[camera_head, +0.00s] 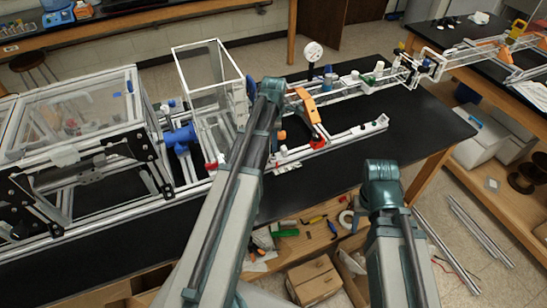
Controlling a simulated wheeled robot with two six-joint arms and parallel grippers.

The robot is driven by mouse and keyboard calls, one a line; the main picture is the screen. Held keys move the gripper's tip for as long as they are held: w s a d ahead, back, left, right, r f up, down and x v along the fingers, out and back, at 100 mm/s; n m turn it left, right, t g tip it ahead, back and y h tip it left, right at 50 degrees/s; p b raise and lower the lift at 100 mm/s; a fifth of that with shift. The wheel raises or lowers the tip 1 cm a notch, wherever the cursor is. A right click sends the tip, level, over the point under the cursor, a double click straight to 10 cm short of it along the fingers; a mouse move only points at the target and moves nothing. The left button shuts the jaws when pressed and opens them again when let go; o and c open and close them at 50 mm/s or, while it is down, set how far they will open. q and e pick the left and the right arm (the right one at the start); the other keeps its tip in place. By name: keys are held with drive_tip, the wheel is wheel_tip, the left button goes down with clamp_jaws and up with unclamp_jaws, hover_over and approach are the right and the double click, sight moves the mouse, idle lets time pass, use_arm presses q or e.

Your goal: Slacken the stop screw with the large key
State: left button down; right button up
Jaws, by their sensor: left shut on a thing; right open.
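The extrusion frame with a rail (345,93) runs across the black bench, with an orange bracket (308,105) and a round white dial (313,51). A shorter rail (350,137) lies in front of it. I cannot make out the stop screw or the large key at this size. My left arm reaches up over the bench, and its upper joint covers part of the frame. My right arm stands in front of the bench edge at the right. Neither gripper shows; my arm links hide what is behind them.
A large clear-panelled frame box (70,110) fills the bench's left side, with a tall clear enclosure (210,75) beside it. The bench's right end (440,125) is clear.

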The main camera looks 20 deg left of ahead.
use_arm(q)
drive_tip(key=shift+m, duration=1)
drive_tip(key=shift+r, duration=0.1)
drive_tip(key=shift+r+p, duration=1.4)
drive_tip(key=shift+p, duration=0.1)
wheel_tip(320, 180, up, 3)
drive_tip(key=p, duration=0.3)
drive_tip(key=shift+f, duration=0.1)
